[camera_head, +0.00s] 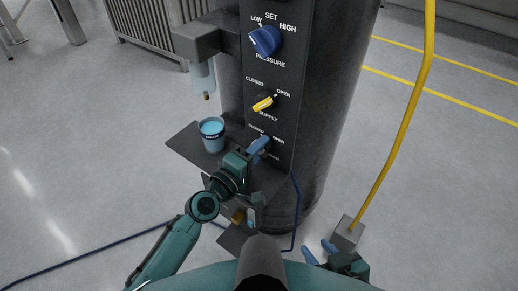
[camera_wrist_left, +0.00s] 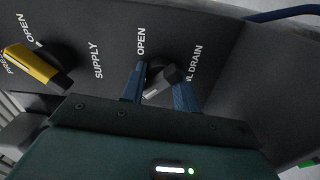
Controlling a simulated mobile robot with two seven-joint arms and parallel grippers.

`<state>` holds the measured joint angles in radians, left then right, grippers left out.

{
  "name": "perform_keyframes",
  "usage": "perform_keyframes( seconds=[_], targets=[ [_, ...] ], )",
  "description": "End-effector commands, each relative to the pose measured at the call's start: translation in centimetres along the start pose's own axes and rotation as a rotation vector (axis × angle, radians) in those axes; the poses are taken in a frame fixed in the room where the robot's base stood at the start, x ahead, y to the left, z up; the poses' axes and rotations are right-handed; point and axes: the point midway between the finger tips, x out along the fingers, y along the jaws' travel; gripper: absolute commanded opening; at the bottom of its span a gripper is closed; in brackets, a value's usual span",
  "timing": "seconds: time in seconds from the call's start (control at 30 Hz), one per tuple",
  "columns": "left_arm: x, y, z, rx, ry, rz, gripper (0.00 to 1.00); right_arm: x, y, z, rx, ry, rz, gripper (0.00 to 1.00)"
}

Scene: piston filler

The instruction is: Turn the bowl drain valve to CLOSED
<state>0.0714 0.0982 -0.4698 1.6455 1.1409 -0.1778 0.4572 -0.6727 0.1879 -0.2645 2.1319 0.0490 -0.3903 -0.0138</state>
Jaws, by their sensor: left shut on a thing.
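The bowl drain valve (camera_wrist_left: 170,76) is a small grey and black knob on the dark panel. In the left wrist view it sits between the two blue fingers of my left gripper (camera_wrist_left: 160,90), which is shut on it. Its handle slants from upper right to lower left there. OPEN is readable beside it; its CLOSED label is hidden in that view, and I cannot tell its exact setting. In the head view my left gripper (camera_head: 259,148) is at the lowest panel control and covers most of the knob. My right gripper (camera_head: 321,252) is low at the bottom, fingers apart and empty.
Above the drain valve are the yellow supply valve (camera_head: 263,103) and the blue pressure knob (camera_head: 265,40). A blue cup (camera_head: 212,134) stands on the shelf (camera_head: 183,141) left of my left gripper, beneath a nozzle (camera_head: 204,80). A yellow hose (camera_head: 405,125) rises at the right.

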Motion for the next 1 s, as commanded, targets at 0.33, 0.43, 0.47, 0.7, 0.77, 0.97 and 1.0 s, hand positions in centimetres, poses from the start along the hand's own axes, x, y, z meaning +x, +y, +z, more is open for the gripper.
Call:
perform_keyframes(
  seconds=[0.33, 0.43, 0.47, 0.7, 0.77, 0.97, 1.0],
  targets=[
    [0.0, -0.1, 0.1, -0.011, -0.002, -0.001, 0.38, 0.0, 0.0, 0.1, 0.000, -0.001, 0.000, 0.36],
    [0.0, -0.1, 0.1, -0.009, -0.001, -0.001, 0.47, 0.0, 0.0, 0.1, 0.001, -0.001, 0.000, 0.36],
    [0.0, 0.0, 0.1, -0.008, -0.001, -0.001, 0.49, 0.0, 0.0, 0.1, 0.002, -0.001, 0.000, 0.36],
    [0.0, 0.0, 0.1, -0.005, -0.001, 0.000, 0.52, 0.1, -0.1, 0.0, 0.009, 0.001, 0.001, 0.36],
    [-0.1, 0.0, 0.1, -0.005, -0.001, 0.000, 0.52, 0.1, -0.2, 0.0, 0.010, 0.001, 0.001, 0.36],
    [-2.5, -0.2, 0.1, -0.004, -0.001, -0.003, 0.52, 0.1, -0.2, 0.0, 0.012, 0.001, 0.001, 0.36],
    [-3.4, -0.2, 0.1, -0.004, -0.001, -0.003, 0.52, 0.2, -0.2, 0.1, 0.012, 0.001, 0.001, 0.36]
  ],
)
